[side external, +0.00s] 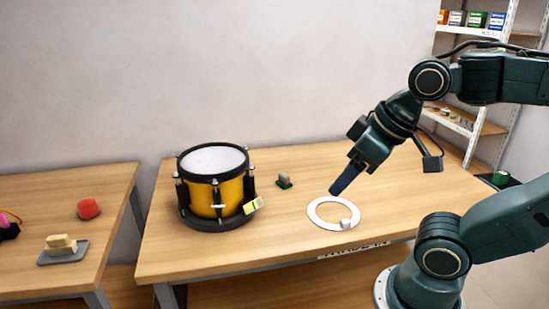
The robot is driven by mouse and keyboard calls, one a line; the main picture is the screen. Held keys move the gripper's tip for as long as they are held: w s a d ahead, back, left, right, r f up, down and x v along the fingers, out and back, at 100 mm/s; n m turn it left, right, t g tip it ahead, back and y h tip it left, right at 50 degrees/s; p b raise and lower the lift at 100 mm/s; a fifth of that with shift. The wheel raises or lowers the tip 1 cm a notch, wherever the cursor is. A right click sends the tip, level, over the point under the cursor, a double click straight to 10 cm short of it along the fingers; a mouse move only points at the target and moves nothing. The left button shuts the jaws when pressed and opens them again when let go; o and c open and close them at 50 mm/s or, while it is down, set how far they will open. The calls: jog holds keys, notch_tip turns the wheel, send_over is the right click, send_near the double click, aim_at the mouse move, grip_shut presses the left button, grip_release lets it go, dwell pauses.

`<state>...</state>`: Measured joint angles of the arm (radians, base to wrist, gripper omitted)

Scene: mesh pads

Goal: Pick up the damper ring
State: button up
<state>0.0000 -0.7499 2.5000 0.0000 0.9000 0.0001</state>
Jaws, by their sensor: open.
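The damper ring (317,219) is a flat white ring lying on the wooden table, right of the drum. A small whitish block (346,224) sits on or against its near right edge.
A yellow drum (231,200) with black rims and a white head stands left of the ring. A small grey and green object (284,181) stands behind the ring. A second table at left holds a red object (88,208) and a beige block (61,244).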

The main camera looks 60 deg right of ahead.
jog(key=shift+c, duration=1.4)
jog(key=shift+w+d, duration=0.1)
jog(key=n+g, duration=0.6)
jog(key=n, duration=0.4)
send_over(346, 220)
notch_tip(346, 220, down, 17)
jog(key=shift+f, duration=4.1)
